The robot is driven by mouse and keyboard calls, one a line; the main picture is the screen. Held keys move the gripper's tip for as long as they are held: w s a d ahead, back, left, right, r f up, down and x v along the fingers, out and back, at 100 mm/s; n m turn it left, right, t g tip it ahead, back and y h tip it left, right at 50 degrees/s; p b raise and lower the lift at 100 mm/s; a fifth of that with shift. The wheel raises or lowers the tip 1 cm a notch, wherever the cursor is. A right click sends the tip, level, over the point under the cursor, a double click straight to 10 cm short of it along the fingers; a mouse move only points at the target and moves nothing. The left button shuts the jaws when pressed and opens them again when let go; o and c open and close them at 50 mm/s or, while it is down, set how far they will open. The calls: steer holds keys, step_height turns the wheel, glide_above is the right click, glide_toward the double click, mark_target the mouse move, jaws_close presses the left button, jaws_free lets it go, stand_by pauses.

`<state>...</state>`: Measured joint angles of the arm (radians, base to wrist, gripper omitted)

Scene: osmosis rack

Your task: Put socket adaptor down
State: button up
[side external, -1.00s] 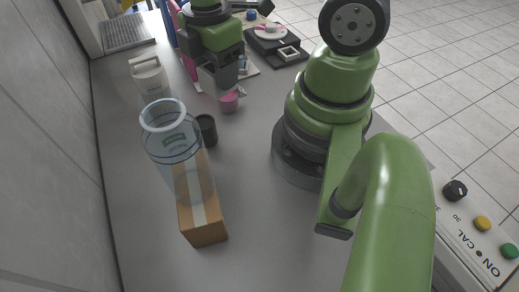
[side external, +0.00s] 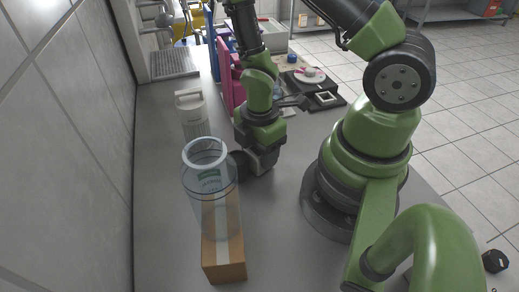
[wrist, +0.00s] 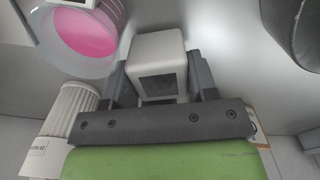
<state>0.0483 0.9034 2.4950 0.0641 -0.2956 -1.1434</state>
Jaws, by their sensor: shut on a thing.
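My gripper (wrist: 160,78) is shut on a pale grey block with a dark square face, which I take to be the socket adaptor (wrist: 158,52). In the wrist view the block sits between the two dark fingers. In the side view my gripper (side external: 258,166) is low over the grey bench, beside the dark cup (side external: 240,160) and right of the clear glass jar. The adaptor cannot be made out clearly there. I cannot tell whether it touches the bench.
The glass jar (side external: 207,178) stands by a cardboard box (side external: 222,248), with a white handled container (side external: 191,112) behind. The wrist view shows a round clear vessel with pink contents (wrist: 86,32) close on the left and a white ribbed part (wrist: 74,103). Open bench (side external: 285,215) lies front right.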

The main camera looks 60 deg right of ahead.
steer(key=shift+f, duration=0.15)
steer(key=o, duration=0.9)
steer(key=shift+o, duration=0.2)
step_height(320, 180, up, 12)
step_height(320, 180, up, 9)
steer(key=m+t, duration=0.3)
steer(key=m, duration=0.5)
glide_above(256, 152)
steer(key=r+m, duration=0.1)
steer(key=s+r+m+t, duration=0.1)
steer(key=r+m, duration=0.1)
steer(key=s+a+r+m+t+y, duration=0.1)
steer(key=shift+a+r+m, duration=0.1)
steer(key=shift+r+m, duration=0.25)
steer(key=shift+m, duration=0.05)
steer(key=shift+o, duration=0.5)
steer(key=s+r+m, duration=0.1)
steer(key=s+a+r+m+t, duration=0.1)
steer(key=m, duration=0.1)
steer(key=r+m+t+y, duration=0.1)
steer(key=m, duration=0.1)
steer(key=shift+s+a+r, duration=0.15)
steer(key=shift+s+r, duration=0.1)
steer(key=shift+s, duration=0.15)
